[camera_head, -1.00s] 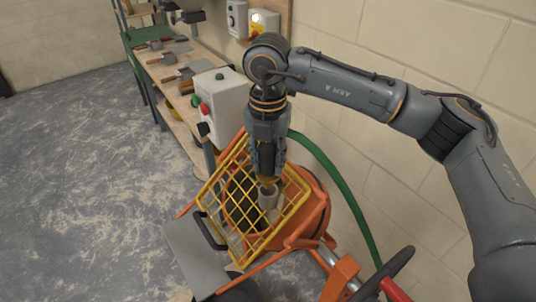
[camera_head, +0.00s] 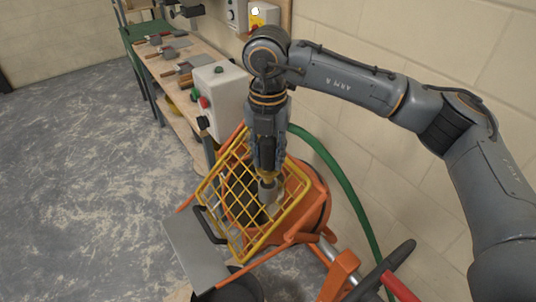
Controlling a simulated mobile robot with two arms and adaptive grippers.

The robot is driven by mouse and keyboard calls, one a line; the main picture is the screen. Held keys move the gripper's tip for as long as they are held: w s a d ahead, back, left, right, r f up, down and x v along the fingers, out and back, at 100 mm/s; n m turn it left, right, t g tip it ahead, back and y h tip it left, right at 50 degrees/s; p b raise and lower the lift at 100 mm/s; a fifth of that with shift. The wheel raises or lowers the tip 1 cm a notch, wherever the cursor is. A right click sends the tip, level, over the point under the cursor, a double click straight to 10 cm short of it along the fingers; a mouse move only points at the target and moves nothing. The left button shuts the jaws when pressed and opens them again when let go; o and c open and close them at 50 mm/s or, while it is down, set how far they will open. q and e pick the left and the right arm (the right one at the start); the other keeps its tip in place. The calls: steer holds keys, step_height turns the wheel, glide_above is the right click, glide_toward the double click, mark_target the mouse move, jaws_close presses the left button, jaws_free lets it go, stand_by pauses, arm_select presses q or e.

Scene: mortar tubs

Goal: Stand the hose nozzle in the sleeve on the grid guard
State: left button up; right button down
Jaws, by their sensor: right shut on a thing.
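The yellow grid guard (camera_head: 206,186) lies tilted over the mouth of the orange mixer tub (camera_head: 318,208). The sleeve (camera_head: 271,194), a short pale grey cylinder, sits on the guard's right part. My right gripper (camera_head: 267,172) points down just above the sleeve and is shut on the hose nozzle (camera_head: 268,181). Only a small brass-yellow part of the nozzle shows below the fingers, at the sleeve's mouth. I cannot tell how far its tip is inside. My left gripper is not in view.
A green hose (camera_head: 345,185) curves down along the block wall at the right. A grey control box (camera_head: 222,98) stands close left of my right arm. A wooden bench (camera_head: 180,92) holds several trowels. A grey metal plate (camera_head: 194,250) and a black bucket (camera_head: 242,288) are at the front.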

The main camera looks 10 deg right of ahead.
mark_target(268, 168)
stand_by(0.4)
steer(key=shift+f+b, duration=0.2)
steer(key=shift+b, duration=0.2)
steer(key=shift+f, duration=0.1)
stand_by(0.3)
steer(key=shift+f+b, duration=1)
steer(key=shift+f, duration=0.1)
steer(key=shift+f+b, duration=0.6)
steer(key=shift+b, duration=0.15)
